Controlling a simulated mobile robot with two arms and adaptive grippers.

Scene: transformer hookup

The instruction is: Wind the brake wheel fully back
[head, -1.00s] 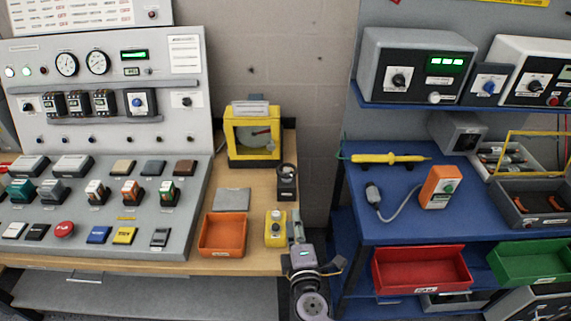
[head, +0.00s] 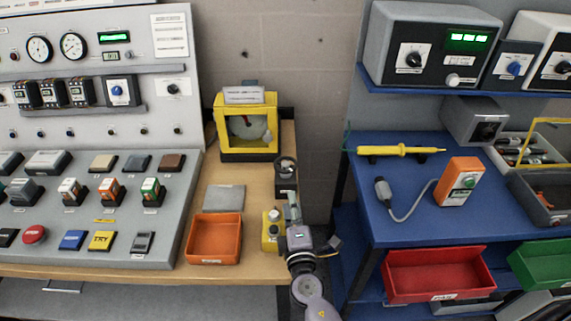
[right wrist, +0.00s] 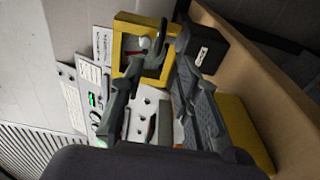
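The brake wheel (head: 286,163) is a small dark handwheel on a black box (head: 286,184) near the right edge of the wooden bench. In the right wrist view the wheel's dark ring (right wrist: 156,52) shows in front of a yellow frame, beside the labelled black box (right wrist: 204,48). My right gripper (head: 293,200) is just on the near side of the box and points towards the wheel. In the right wrist view its two fingers (right wrist: 158,88) are spread apart with nothing clearly held between them. Whether a fingertip touches the wheel cannot be told. My left gripper is not in view.
A yellow-framed case (head: 249,150) stands behind the wheel. A yellow button box (head: 271,232) sits left of my right gripper, and an orange tray (head: 214,239) farther left. The control console (head: 90,235) fills the left. A gap separates the bench from the blue table (head: 400,225).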

